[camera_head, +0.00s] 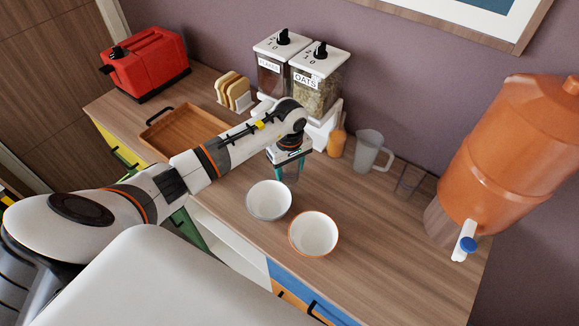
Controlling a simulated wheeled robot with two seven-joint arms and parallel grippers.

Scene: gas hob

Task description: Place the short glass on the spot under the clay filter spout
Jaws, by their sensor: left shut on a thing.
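The orange clay filter (520,150) stands at the right end of the counter. Its white spout with a blue knob (467,243) points to the front. The counter under the spout (445,275) is bare. My left gripper (288,172) is above and behind the white bowls, fingers down. It is shut on a small see-through thing, mostly hidden by the fingers; I cannot tell for sure that it is a glass. A clear glass (409,180) stands at the back, left of the filter. My right gripper is not in view.
Two white bowls (269,201) (314,234) stand near the front edge. A clear mug (369,151) and an orange bottle (337,139) stand at the back. Cereal dispensers (316,85), toast rack (234,92), wooden tray (172,143) and red toaster (147,66) are farther left. The front right counter is clear.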

